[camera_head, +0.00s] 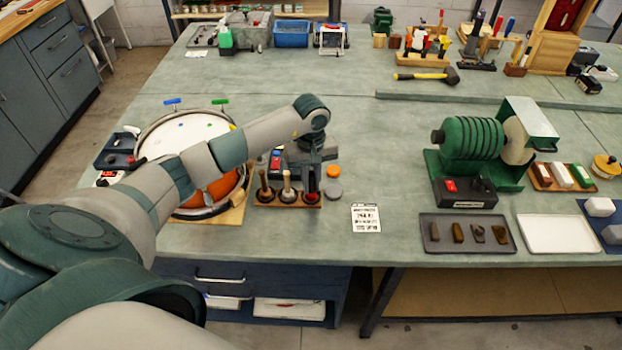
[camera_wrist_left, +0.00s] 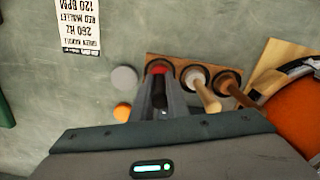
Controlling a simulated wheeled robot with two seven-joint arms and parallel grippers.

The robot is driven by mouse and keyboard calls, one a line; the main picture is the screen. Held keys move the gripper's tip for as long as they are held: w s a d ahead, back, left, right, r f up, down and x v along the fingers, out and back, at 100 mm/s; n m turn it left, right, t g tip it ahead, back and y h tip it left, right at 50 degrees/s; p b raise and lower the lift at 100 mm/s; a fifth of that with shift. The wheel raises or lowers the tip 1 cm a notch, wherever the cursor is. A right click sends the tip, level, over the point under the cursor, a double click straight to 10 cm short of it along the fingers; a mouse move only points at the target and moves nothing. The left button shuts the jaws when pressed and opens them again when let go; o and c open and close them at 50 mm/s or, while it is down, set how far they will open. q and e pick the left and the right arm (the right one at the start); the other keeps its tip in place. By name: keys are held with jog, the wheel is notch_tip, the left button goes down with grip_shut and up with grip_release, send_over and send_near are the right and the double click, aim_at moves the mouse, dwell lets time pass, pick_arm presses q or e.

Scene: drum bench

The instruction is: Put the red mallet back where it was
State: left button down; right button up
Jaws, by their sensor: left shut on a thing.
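The red mallet (camera_wrist_left: 160,70) shows in the left wrist view as a red part with a dark piece between the fingers of my left gripper (camera_wrist_left: 162,92). In the head view my left gripper (camera_head: 311,168) points down over the right end of the brown wooden rack (camera_head: 288,206), shut on the mallet. The red of the mallet (camera_head: 312,187) shows just above the right-hand dark round holder. I cannot tell whether it is seated or held slightly above. A cream-handled mallet (camera_head: 287,184) stands in the middle holder and a brown-handled one (camera_head: 264,184) in the left. My right gripper is not in view.
A drum (camera_head: 187,130) with a white head and orange shell stands left of the rack.

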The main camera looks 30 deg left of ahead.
pick_arm(q)
jog(key=shift+f+b, duration=0.25)
jog(key=shift+b, duration=0.05)
jog(key=c, duration=1.7)
grip_release()
jog(key=shift+r, duration=0.1)
jog(key=shift+r, duration=0.1)
jog(key=shift+r+p, duration=0.15)
jog(key=shift+p, duration=0.25)
notch_tip(320, 180, up, 10)
jog(key=b, duration=0.5)
jog(key=shift+w+r, duration=0.1)
jog(key=shift+r, duration=0.1)
jog(key=shift+r+b, duration=0.4)
jog(key=shift+r, duration=0.3)
